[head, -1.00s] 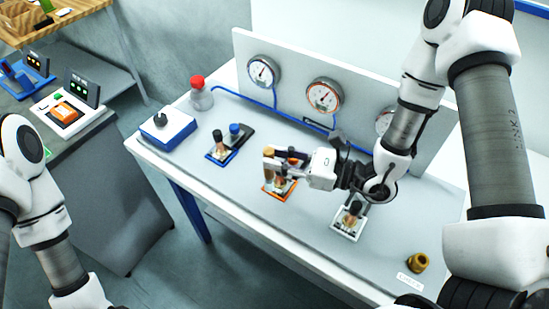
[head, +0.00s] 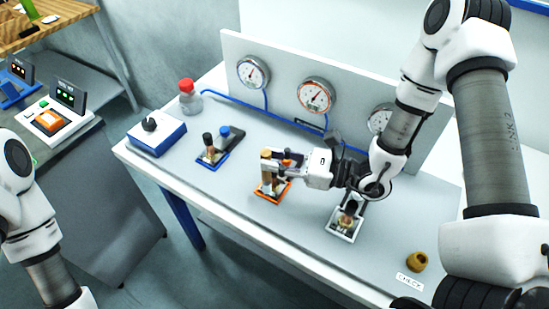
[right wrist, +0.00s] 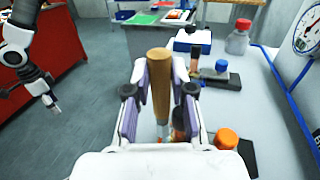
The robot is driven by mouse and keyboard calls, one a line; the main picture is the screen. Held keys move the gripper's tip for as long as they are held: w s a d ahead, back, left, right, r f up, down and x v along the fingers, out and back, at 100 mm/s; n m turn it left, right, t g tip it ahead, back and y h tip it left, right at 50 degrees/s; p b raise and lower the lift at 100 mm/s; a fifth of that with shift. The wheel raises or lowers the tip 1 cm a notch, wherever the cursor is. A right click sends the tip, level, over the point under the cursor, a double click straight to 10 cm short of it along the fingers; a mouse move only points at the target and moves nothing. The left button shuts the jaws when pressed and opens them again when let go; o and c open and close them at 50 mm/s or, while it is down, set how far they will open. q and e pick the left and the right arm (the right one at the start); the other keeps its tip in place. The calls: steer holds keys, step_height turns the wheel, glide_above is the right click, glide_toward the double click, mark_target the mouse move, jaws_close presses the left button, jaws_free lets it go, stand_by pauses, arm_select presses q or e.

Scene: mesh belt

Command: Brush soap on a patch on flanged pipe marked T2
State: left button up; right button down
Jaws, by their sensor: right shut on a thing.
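My right gripper (head: 280,160) is shut on a brush with a tan wooden handle (right wrist: 160,85), held upright. The brush is over the orange-based stand (head: 272,192), which has a short upright pipe and an orange cap (right wrist: 226,138). Similar pipes stand on a blue base (head: 212,158) and a white base (head: 345,225). No T2 mark is legible. My left gripper (right wrist: 50,103) shows small at the left of the right wrist view; its fingers are unclear.
Behind the stands, a white panel carries dial gauges (head: 316,96) with blue tubing. A red-capped bottle (head: 189,98) and a blue box with a knob (head: 155,133) are at the table's left. A brass fitting (head: 416,262) lies by a label at the right.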

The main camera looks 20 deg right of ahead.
steer(key=shift+f+b, duration=0.3)
stand_by(0.4)
steer(key=shift+w+a+b, duration=0.4)
steer(key=shift+w+b, duration=0.1)
steer(key=shift+b, duration=0.55)
steer(key=shift+s+d, duration=0.75)
steer(key=shift+s, duration=0.2)
